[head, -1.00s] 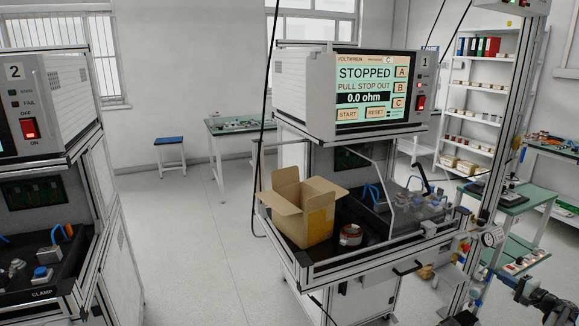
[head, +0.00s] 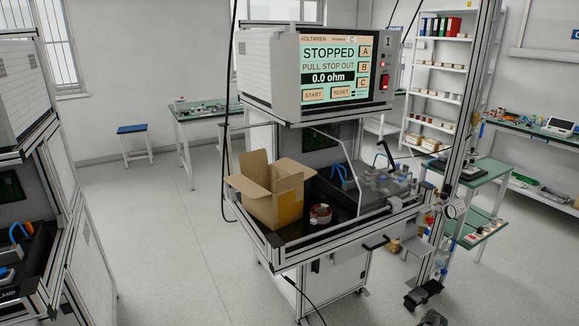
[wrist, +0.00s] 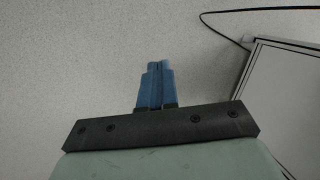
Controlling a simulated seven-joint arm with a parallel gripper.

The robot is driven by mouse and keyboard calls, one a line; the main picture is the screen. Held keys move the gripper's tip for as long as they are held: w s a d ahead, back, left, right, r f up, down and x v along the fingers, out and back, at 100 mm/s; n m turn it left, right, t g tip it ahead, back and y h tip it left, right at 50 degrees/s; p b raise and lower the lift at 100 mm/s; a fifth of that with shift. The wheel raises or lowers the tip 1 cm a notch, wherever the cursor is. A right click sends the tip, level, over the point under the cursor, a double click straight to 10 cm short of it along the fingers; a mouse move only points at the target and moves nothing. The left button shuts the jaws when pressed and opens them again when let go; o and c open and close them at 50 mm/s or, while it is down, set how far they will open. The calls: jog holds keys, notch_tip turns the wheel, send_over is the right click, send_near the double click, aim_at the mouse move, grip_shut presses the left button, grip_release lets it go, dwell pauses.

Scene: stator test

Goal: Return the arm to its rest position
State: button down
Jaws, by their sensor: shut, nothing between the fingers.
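My gripper (wrist: 158,68) shows in the wrist view as two blue fingers side by side above a dark bar. The fingers are shut with nothing between them. Behind them is a plain, speckled pale surface, and no object is near the fingertips. In the head view, dark jointed parts low at the right edge of the station may be my arm. I cannot make out the fingers there.
Station 1 (head: 315,70) has a screen reading STOPPED. An open carton (head: 265,195) and a wound ring (head: 320,214) stand on its deck. Station 2 (head: 85,245) is partly visible at left. The floor (head: 170,235) between them is clear.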

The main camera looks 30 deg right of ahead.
jog(key=s+a+f+n+g+h, duration=0.1)
jog(key=s+a+f+n+g, duration=0.2)
jog(key=a, duration=1.3)
jog(key=s+a+f+n+g, duration=0.2)
jog(key=a+n, duration=0.4)
jog(key=a, duration=1.1)
jog(key=s+a+f+n+g+h, duration=0.1)
jog(key=s+a+f+n+g, duration=0.2)
jog(key=a, duration=1.4)
jog(key=shift+s+a+f+n+g+h, duration=0.3)
jog(key=shift+s+n+g, duration=0.2)
jog(key=shift+s+n, duration=0.5)
